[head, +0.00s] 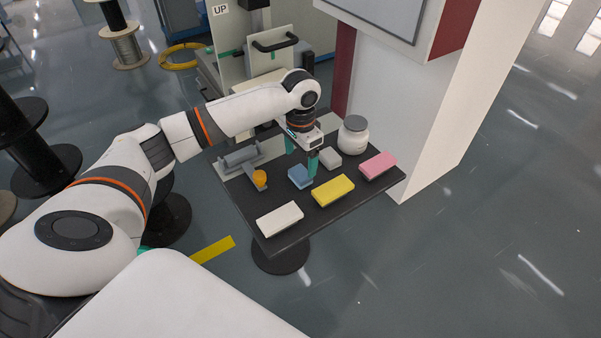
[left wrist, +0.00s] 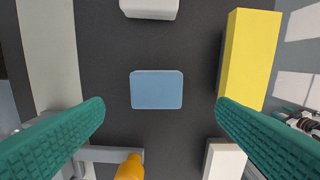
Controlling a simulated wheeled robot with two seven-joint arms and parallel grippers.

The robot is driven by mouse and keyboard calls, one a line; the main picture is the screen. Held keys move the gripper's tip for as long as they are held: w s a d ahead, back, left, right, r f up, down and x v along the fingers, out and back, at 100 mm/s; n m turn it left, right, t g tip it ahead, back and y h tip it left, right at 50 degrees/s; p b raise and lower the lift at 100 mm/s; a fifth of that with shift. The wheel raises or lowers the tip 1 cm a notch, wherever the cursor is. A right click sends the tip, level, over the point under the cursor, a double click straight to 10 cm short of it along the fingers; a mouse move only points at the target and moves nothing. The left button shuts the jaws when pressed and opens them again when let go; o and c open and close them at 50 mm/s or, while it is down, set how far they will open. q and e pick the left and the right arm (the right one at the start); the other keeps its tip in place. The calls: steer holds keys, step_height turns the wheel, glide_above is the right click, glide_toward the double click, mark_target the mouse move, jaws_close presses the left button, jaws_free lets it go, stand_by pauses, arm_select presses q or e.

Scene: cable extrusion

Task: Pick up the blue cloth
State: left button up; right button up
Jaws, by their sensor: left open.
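The blue cloth (head: 299,178) is a small folded block lying on the dark table (head: 291,224), near its middle. In the left wrist view the blue cloth (left wrist: 156,90) lies flat in the centre, with bare table around it. My left gripper (head: 301,161) is open, with its green fingers above the table close to the cloth. In the left wrist view the fingers of my left gripper (left wrist: 160,115) are wide apart, left and right of the cloth in the picture, and nothing is between them. My right gripper is not in view.
A yellow block (head: 333,190), a white block (head: 280,218), a grey-white block (head: 329,157), a pink block (head: 378,165), a white jar (head: 353,135) and an orange-tipped tool (head: 259,179) share the table. A white pillar (head: 400,125) stands behind it.

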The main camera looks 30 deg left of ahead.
mark_target(300, 173)
arm_select(q)
steer(key=shift+f, duration=0.45)
steer(key=shift+w+f, duration=0.15)
steer(key=shift+f, duration=0.15)
step_height(300, 173, down, 4)
steer(key=shift+a+f+p, duration=0.1)
steer(key=shift+f+p, duration=0.1)
steer(key=shift+p, duration=0.45)
steer(key=shift+f, duration=0.25)
steer(key=shift+c, duration=0.8)
steer(key=c, duration=1)
steer(key=shift+o, duration=0.2)
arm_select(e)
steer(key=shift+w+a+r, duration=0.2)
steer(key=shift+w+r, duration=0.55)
